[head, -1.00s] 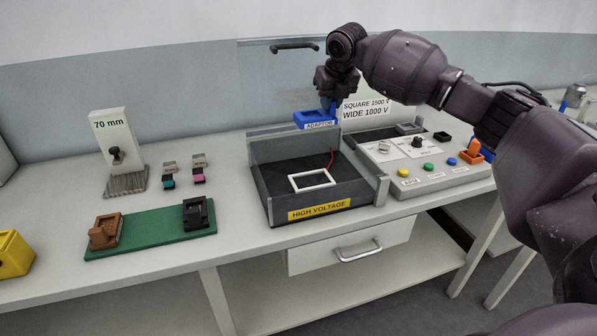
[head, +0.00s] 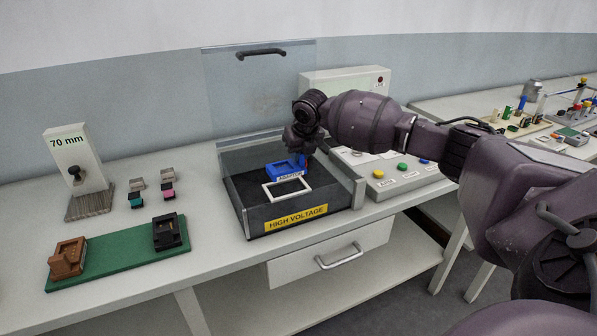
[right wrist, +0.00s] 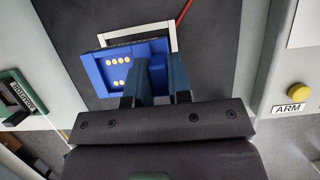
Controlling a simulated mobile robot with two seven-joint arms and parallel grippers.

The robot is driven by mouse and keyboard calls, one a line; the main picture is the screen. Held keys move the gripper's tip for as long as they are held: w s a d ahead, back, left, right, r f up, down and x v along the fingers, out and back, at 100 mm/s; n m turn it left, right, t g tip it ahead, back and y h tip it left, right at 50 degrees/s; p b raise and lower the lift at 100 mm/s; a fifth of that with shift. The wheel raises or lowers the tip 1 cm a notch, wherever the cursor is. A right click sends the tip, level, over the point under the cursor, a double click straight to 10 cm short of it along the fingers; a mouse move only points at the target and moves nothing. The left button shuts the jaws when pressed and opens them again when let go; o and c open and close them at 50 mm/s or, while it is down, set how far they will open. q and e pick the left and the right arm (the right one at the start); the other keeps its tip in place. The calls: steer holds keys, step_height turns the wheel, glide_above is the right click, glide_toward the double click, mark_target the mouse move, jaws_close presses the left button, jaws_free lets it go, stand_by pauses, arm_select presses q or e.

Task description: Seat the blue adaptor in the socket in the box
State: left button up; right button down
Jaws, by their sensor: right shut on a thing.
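The blue adaptor (head: 281,170) is held by my right gripper (head: 301,164) inside the dark open box (head: 335,205) labelled HIGH VOLTAGE. The socket, a white rectangular frame (head: 289,197), is on the box floor. In the head view the adaptor appears just behind the frame. In the right wrist view the adaptor (right wrist: 112,72) shows several yellow contacts and covers part of the white frame (right wrist: 150,31), offset from it. I cannot tell its exact height above the floor. In that view my right gripper's fingers (right wrist: 155,78) are closed on the adaptor's side. My left gripper is out of view.
The clear lid (head: 235,85) stands open behind the box. A red wire (right wrist: 184,12) lies near the frame. A button panel (head: 395,185) stands right of the box. A green board (head: 120,257) and a 70 mm stand (head: 75,160) are on the left.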

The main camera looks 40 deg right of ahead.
mark_target(301, 166)
step_height(301, 166, down, 6)
steer(key=shift+r+b, duration=0.1)
steer(key=shift+b, duration=0.25)
steer(key=shift+r, duration=0.1)
steer(key=c, duration=1.1)
jaws_free()
steer(key=shift+o, duration=0.2)
